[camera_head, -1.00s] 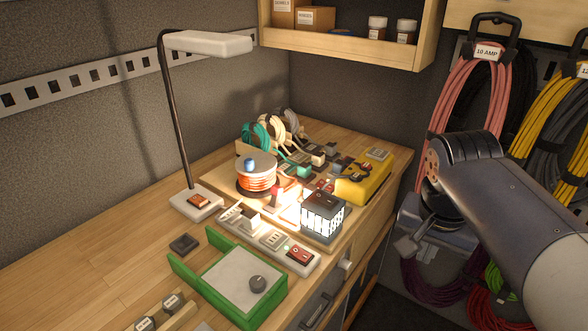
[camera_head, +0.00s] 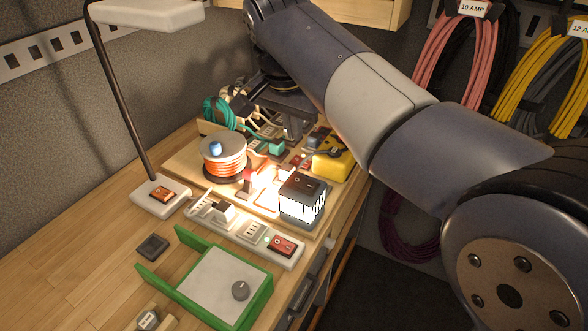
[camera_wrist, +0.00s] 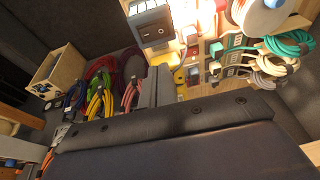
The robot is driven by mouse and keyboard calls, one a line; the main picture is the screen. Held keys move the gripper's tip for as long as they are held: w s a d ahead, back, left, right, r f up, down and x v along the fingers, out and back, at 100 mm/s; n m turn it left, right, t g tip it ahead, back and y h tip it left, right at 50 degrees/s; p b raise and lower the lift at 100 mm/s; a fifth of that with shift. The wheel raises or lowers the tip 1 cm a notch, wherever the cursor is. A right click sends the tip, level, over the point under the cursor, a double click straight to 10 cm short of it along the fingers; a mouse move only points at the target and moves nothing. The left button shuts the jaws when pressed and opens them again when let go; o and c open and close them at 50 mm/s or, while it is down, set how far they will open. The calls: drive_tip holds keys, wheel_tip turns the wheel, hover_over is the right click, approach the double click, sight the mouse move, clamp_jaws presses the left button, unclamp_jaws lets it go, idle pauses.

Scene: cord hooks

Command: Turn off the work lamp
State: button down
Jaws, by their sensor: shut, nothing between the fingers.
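A desk lamp with a white head (camera_head: 145,13) on a dark pole stands at the left in the head view. Its white base (camera_head: 147,203) carries an orange rocker switch (camera_head: 163,194); its head shows no clear glow. A small dark box lamp (camera_head: 301,207) with bright lit panels stands on the bench, with a rocker switch (camera_head: 307,184) on its top. That box lamp also shows at the top of the wrist view (camera_wrist: 151,24).
An orange cord spool (camera_head: 223,158), a power strip (camera_head: 254,234) with a red switch, a yellow box (camera_head: 333,164) and a green tray (camera_head: 264,304) crowd the bench. Coiled cords (camera_head: 459,60) hang at the right.

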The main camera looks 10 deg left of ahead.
sight(297, 180)
drive_tip(key=x, duration=1.3)
drive_tip(key=shift+s+a+f, duration=0.15)
drive_tip(key=shift+s+a, duration=0.15)
drive_tip(key=shift+s, duration=0.1)
drive_tip(key=shift+f+p, duration=0.3)
drive_tip(key=shift+f, duration=0.15)
drive_tip(key=shift+a, duration=0.1)
drive_tip(key=shift+a+f+h+p, duration=0.1)
drive_tip(key=shift+h+p, duration=0.2)
drive_tip(key=shift+p, duration=0.25)
drive_tip(key=shift+w+f, duration=0.1)
drive_tip(key=shift+f, duration=0.05)
drive_tip(key=shift+d, duration=0.2)
